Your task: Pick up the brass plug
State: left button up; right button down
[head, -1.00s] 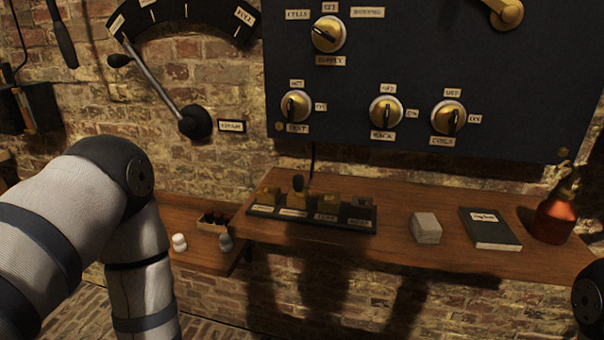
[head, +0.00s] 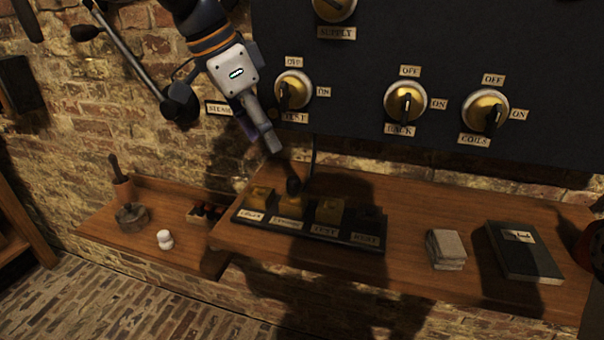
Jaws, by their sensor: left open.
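The brass plug (head: 293,188) shows as a dark rounded knob standing upright in the black block (head: 345,240) on the wooden shelf. It is at the second of several labelled brass pieces, counting from the left. My left gripper (head: 273,147) comes down from the upper left, in front of the switch panel. Its fingertips appear just above and left of the knob, apart from it in the picture. It is seen nearly edge-on, open, with nothing visible in it. The lower part of the plug is hard to make out in the shadow. My right gripper is out of view.
The dark panel with rotary switches (head: 405,102) stands close behind. A grey block (head: 446,249) and a dark book (head: 524,252) lie on the shelf to the right. A lower shelf at left holds a small box (head: 205,214) and a white knob-like piece (head: 164,240).

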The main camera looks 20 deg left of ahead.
aim_at(290, 179)
pick_arm(q)
jog(key=x, duration=0.3)
jog(key=s+x, duration=0.1)
jog(key=x, duration=0.3)
jog(key=d+x, duration=0.1)
jog(key=x, duration=0.3)
jog(key=shift+s+d, duration=0.1)
jog(key=shift+s, duration=0.1)
jog(key=shift+r, duration=0.1)
grip_shut()
